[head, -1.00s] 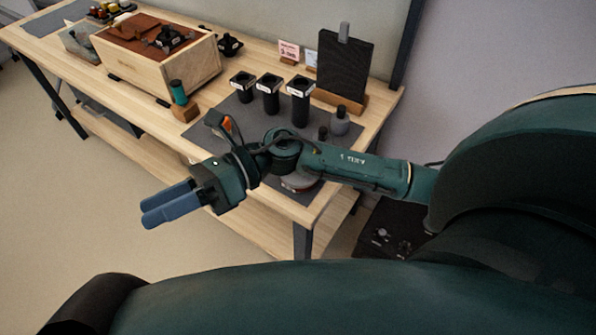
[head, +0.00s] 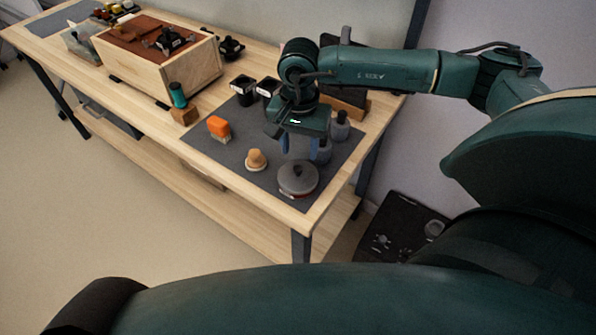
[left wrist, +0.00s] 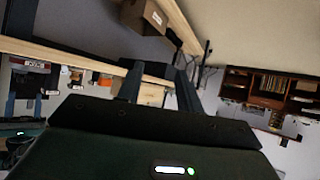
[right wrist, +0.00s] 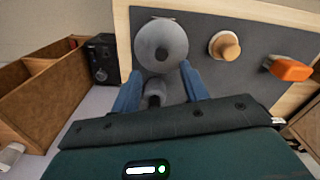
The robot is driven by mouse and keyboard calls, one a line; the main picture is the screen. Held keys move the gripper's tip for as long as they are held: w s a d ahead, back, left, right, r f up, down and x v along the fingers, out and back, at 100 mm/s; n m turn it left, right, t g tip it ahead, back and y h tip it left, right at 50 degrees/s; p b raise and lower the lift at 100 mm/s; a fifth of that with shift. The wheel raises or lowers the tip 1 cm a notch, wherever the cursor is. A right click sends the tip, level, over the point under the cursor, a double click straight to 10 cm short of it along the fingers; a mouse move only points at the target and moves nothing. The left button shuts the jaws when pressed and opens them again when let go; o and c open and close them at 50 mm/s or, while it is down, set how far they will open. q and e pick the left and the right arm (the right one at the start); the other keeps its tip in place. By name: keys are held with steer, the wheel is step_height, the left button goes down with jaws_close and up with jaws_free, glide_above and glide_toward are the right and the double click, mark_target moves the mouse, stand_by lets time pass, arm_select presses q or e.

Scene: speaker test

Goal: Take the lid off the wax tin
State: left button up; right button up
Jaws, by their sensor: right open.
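The wax tin (head: 290,193) is a low round tin with a reddish side, near the front corner of the dark mat. Its grey lid (head: 298,178) with a central knob sits on it. My right gripper (head: 303,156) points down over the mat just behind the tin, open and empty. In the right wrist view the lid (right wrist: 160,46) lies beyond the blue fingertips, with a dark bottle (right wrist: 155,92) between the fingers. My left gripper (left wrist: 158,82) shows only in the left wrist view, its fingers apart with nothing held, away from the tin.
A tan knobbed piece (head: 256,160) and an orange block (head: 219,128) stand left of the tin. Grey bottles (head: 340,126) stand close to my right gripper. Black cups (head: 243,88) and a wooden box (head: 165,72) are farther back. The bench's front edge is close to the tin.

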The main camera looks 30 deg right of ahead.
mark_target(298, 167)
steer(key=shift+w+f+p, duration=0.15)
steer(key=shift+f+p, duration=0.55)
steer(key=shift+f, duration=2.7)
jaws_close()
